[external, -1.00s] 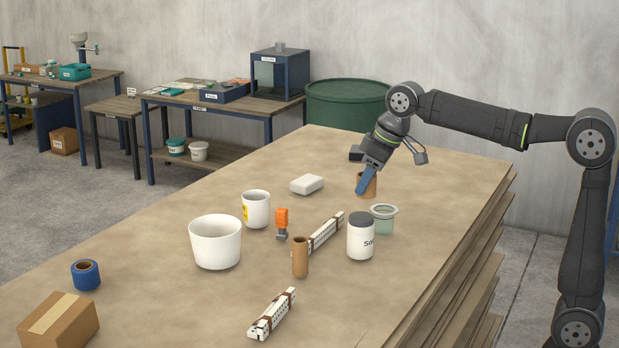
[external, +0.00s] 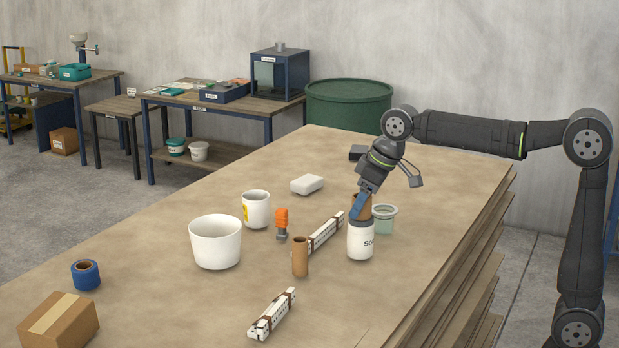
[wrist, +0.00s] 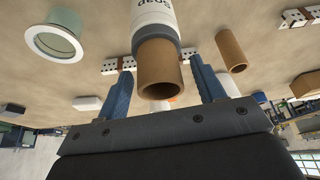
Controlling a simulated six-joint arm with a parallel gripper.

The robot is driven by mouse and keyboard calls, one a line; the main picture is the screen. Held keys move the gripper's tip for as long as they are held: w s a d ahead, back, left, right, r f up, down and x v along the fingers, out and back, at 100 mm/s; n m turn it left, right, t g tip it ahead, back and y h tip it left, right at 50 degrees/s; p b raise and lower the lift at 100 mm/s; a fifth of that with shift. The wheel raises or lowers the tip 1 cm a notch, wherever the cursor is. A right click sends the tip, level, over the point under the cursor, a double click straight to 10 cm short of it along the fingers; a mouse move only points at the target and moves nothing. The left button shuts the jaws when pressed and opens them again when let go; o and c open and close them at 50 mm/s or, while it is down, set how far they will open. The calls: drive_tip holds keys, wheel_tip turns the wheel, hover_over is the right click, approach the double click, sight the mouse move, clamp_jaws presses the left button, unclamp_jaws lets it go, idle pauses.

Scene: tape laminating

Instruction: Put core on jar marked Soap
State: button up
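The white jar marked Soap (external: 360,243) stands upright on the table; it also shows at the top of the wrist view (wrist: 152,14). A brown cardboard core (external: 364,205) sits upright on the jar's dark lid, its open end facing the camera in the wrist view (wrist: 158,72). My gripper (external: 359,207) is over the jar with its blue fingers on either side of the core. In the wrist view a gap shows between the core and each finger, so my gripper (wrist: 161,68) is open around it. The core's far edge on the lid is partly hidden.
A second brown core (external: 300,257) stands left of the jar. A greenish clear jar (external: 383,219) is close behind on the right. White perforated bars (external: 325,232), an orange-topped tool (external: 282,222), white cups (external: 215,243) and a white block (external: 307,184) lie around.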

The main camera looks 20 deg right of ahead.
drive_tip(key=v, duration=1.2)
drive_tip(key=shift+r, duration=0.2)
drive_tip(key=shift+a, duration=0.1)
drive_tip(key=x, duration=1.2)
drive_tip(key=shift+r, duration=1.85)
